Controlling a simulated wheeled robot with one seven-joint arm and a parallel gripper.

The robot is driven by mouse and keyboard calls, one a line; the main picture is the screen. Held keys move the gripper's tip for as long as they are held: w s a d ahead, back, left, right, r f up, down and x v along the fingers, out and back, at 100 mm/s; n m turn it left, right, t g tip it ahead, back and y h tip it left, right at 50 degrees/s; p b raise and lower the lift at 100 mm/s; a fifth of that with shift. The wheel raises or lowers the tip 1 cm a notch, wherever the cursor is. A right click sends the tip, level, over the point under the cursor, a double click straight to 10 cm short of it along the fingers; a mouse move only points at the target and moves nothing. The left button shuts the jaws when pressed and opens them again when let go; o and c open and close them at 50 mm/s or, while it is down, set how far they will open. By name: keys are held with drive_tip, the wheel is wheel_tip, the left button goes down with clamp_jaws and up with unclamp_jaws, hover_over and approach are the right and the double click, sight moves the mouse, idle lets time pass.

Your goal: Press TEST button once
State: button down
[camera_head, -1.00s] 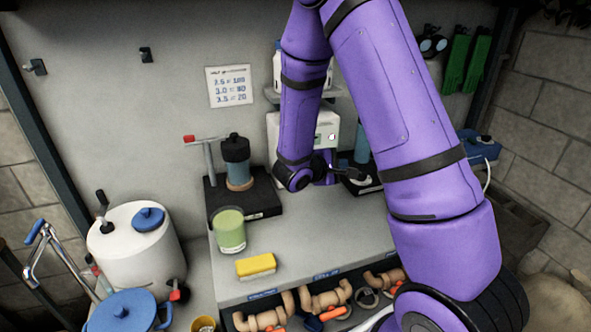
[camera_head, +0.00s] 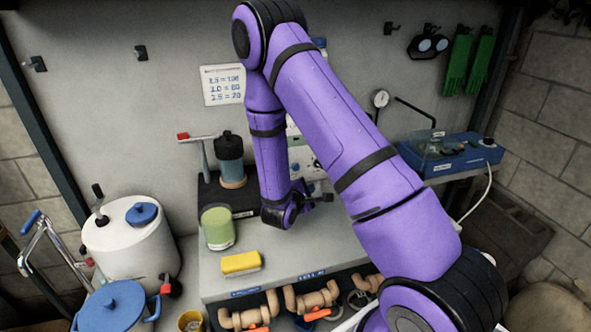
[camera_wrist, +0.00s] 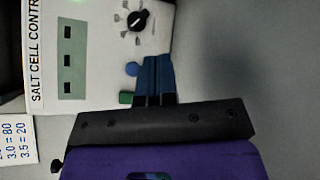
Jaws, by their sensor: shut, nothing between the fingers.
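The white salt cell control box (camera_head: 304,152) stands against the back wall, partly hidden behind my arm. In the wrist view, its face (camera_wrist: 101,88) appears turned sideways, with a grey-green panel (camera_wrist: 71,60) with dark slots, a black knob (camera_wrist: 137,20), a round blue button (camera_wrist: 131,69) and a green button (camera_wrist: 126,98). I cannot read which button is TEST. My gripper (camera_wrist: 157,60) is shut and empty. Its fingers overlap the box's edge in the wrist view, beside the blue and green buttons; contact cannot be told. In the head view my arm hides the fingertips.
A green jar (camera_head: 217,229) and a yellow sponge (camera_head: 241,263) are on the counter's left. A dark-topped bottle (camera_head: 230,160) stands on a black base behind them. A blue device (camera_head: 455,153) is at the right.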

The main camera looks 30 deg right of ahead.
drive_tip(key=shift+w, duration=0.1)
drive_tip(key=shift+w+d, duration=0.4)
drive_tip(key=shift+w, duration=0.95)
drive_tip(key=shift+w+d, duration=0.45)
drive_tip(key=shift+w, duration=0.95)
drive_tip(key=shift+w+d, duration=0.4)
drive_tip(key=shift+w, duration=0.95)
drive_tip(key=shift+w, duration=0.15)
drive_tip(key=shift+w+d, duration=0.1)
drive_tip(key=shift+w, duration=0.15)
drive_tip(key=shift+w+d, duration=0.15)
drive_tip(key=shift+w, duration=0.3)
drive_tip(key=shift+s, duration=0.1)
drive_tip(key=shift+s+a, duration=0.25)
drive_tip(key=shift+s, duration=0.5)
drive_tip(key=shift+s+a, duration=0.25)
drive_tip(key=shift+s, duration=0.55)
drive_tip(key=shift+s+a, duration=0.2)
drive_tip(key=shift+s, duration=0.65)
drive_tip(key=shift+s+a, duration=0.25)
drive_tip(key=shift+s, duration=0.55)
